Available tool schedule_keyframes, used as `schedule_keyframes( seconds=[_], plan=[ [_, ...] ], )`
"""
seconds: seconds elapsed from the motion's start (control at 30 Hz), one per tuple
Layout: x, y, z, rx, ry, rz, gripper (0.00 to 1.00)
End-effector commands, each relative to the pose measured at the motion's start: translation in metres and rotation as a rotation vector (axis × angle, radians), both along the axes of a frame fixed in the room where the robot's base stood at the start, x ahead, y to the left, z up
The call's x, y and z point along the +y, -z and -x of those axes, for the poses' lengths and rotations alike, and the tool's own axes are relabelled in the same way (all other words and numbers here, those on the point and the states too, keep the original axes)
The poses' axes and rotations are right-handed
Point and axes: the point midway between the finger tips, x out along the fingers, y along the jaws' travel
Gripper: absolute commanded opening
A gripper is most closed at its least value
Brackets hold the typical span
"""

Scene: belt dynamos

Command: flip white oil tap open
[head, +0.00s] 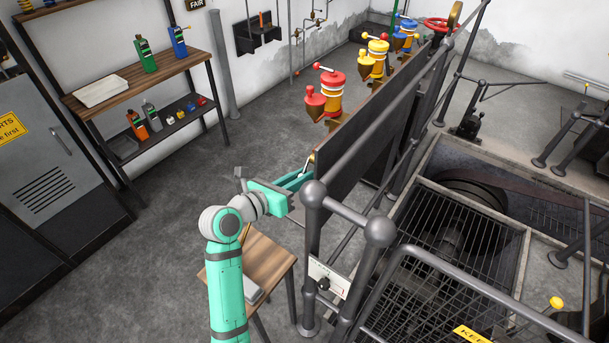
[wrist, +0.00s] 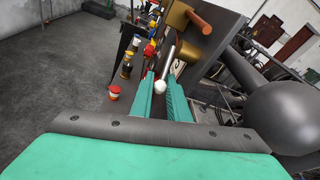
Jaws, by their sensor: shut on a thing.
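The white oil tap shows in the wrist view as a metal lever (wrist: 168,60) with a round white knob (wrist: 160,87) at its near end. The knob sits between the two teal fingers of my gripper (wrist: 162,83), which is shut on the tap. In the head view my gripper (head: 306,175) is at the near end of the dark panel, by a small brass fitting (head: 311,157). The tap is mostly hidden there by the fingers. I cannot tell the lever's exact angle.
Red (head: 331,92), yellow (head: 377,60) and blue (head: 406,36) oilers stand along the dark panel (head: 375,120). A grey railing post (head: 314,240) is close right of my gripper. A wooden stool (head: 265,262) stands below my arm.

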Motion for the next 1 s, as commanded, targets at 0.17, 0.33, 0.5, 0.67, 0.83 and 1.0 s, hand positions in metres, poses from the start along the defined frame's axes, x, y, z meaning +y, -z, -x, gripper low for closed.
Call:
schedule_keyframes(
  seconds=[0.17,0.33,0.5,0.67,0.83,1.0],
  plan=[
    [0.005,-0.01,0.005,0.129,-0.001,-0.105,0.0],
    [0.01,-0.017,0.009,0.258,-0.003,-0.198,0.0],
    [0.012,-0.024,0.013,0.381,-0.005,-0.285,0.0],
    [0.014,-0.032,0.015,0.49,-0.004,-0.364,0.0],
    [0.016,-0.038,0.017,0.597,-0.006,-0.439,0.0],
    [0.015,-0.044,0.018,0.681,-0.005,-0.498,0.0]
  ],
)
